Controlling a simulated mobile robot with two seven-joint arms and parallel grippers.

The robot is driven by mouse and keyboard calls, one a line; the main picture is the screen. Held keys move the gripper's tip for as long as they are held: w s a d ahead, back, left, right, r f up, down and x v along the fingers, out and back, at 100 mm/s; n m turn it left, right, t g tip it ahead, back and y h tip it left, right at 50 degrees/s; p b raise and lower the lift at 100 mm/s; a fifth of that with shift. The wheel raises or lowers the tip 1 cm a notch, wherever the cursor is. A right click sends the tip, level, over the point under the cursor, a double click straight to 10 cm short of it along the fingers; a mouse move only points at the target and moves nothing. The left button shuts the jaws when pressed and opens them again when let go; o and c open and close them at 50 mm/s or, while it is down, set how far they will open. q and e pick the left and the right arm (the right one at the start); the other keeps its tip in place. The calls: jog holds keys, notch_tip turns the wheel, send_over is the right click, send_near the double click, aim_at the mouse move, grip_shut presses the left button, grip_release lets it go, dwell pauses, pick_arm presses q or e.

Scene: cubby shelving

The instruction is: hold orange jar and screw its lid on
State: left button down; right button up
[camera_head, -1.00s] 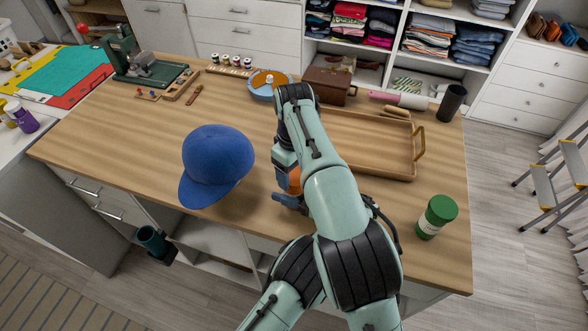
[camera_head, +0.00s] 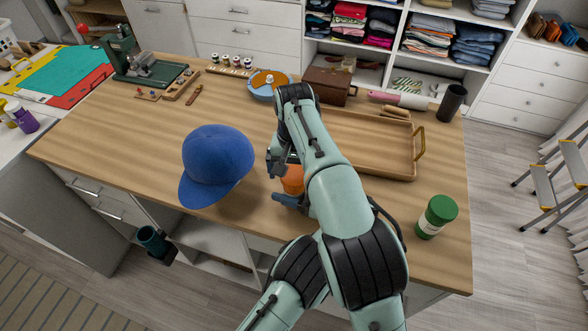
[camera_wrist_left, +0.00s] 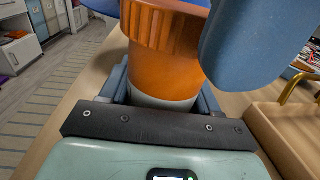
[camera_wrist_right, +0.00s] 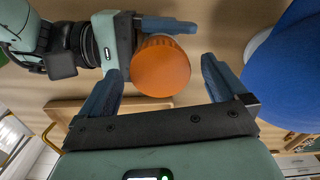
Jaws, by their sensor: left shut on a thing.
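The orange jar (camera_head: 292,183) stands at the front of the table, partly hidden by my arm. My left gripper (camera_head: 288,198) is shut around its lower body (camera_wrist_left: 160,78), as the left wrist view shows. A ribbed orange lid (camera_wrist_left: 165,28) sits on top of the jar. How tightly it is seated I cannot tell. My right gripper (camera_head: 279,165) is over the jar. The right wrist view shows its fingers open (camera_wrist_right: 161,72) on either side of the lid, with a gap on the right side.
A blue cap (camera_head: 217,163) lies left of the jar. A wooden tray (camera_head: 385,172) is behind to the right. A green-lidded jar (camera_head: 436,217) stands at the right front. A brown box (camera_head: 327,86) and a round blue-and-orange container (camera_head: 268,84) are at the back. The table's left middle is clear.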

jog(key=shift+r, duration=3.75)
pick_arm(q)
jog(key=shift+c, duration=0.8)
grip_release()
jog(key=shift+d, duration=0.15)
pick_arm(e)
jog(key=shift+r, duration=0.1)
pick_arm(q)
jog(key=p+v, duration=0.3)
jog(key=v, duration=0.3)
jog(key=shift+d+r, duration=0.1)
jog(key=shift+d, duration=0.25)
jog(key=shift+s+d, duration=0.15)
jog(key=shift+d, duration=0.05)
jog(key=shift+s, duration=0.1)
pick_arm(e)
jog(key=r, duration=0.2)
jog(key=w+r, duration=0.1)
jog(key=r, duration=0.2)
jog(key=shift+w, duration=0.15)
